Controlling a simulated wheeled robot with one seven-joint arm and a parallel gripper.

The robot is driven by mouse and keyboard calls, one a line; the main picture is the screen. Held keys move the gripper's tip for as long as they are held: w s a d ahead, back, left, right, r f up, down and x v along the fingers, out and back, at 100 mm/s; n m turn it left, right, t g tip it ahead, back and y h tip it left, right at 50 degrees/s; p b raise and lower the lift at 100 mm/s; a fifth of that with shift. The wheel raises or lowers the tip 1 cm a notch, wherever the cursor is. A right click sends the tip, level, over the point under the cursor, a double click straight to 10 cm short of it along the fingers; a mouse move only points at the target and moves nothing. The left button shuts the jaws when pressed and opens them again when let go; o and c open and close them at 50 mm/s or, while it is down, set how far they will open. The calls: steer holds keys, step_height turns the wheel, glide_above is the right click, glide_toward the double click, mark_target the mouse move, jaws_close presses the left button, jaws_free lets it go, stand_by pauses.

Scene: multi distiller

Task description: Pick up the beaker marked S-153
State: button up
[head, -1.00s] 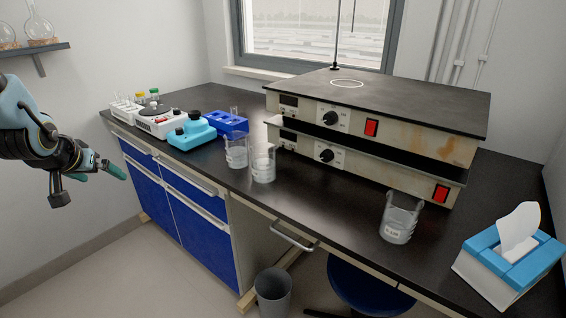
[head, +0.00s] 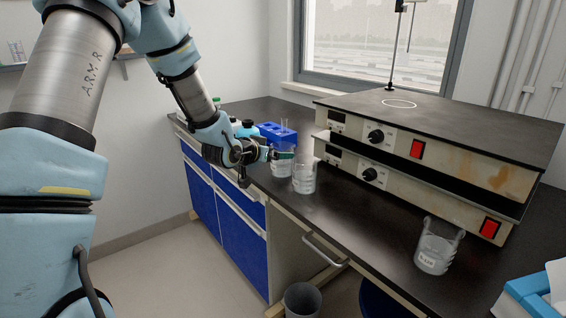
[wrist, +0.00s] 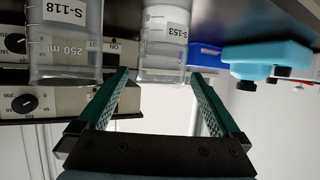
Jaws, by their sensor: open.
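The beaker marked S-153 (wrist: 164,45) is clear glass with a white label and shows at the top middle of the wrist view. From its place beside the blue rack, it seems to be the left beaker (head: 281,169) in the head view, partly covered by my gripper. My gripper (head: 284,155) is open and empty, close to that beaker. In the wrist view my green fingers (wrist: 160,75) point at it, and it lies in line with the gap between them. I cannot tell whether its rim is between the tips.
A beaker marked S-118 (wrist: 65,42) stands close by, on the hotplate side; it also shows in the head view (head: 304,178). Stacked hotplates (head: 400,150) fill the bench to the right. A blue rack (head: 275,132) is behind. Another beaker (head: 436,248) stands near the front edge.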

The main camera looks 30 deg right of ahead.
steer(key=p+x, duration=0.1)
steer(key=x, duration=0.3)
steer(key=shift+w+d+r, duration=0.1)
steer(key=shift+w+d, duration=0.1)
steer(key=shift+w, duration=0.05)
steer(key=c, duration=1.3)
steer(key=shift+c, duration=0.7)
steer(key=shift+r, duration=0.15)
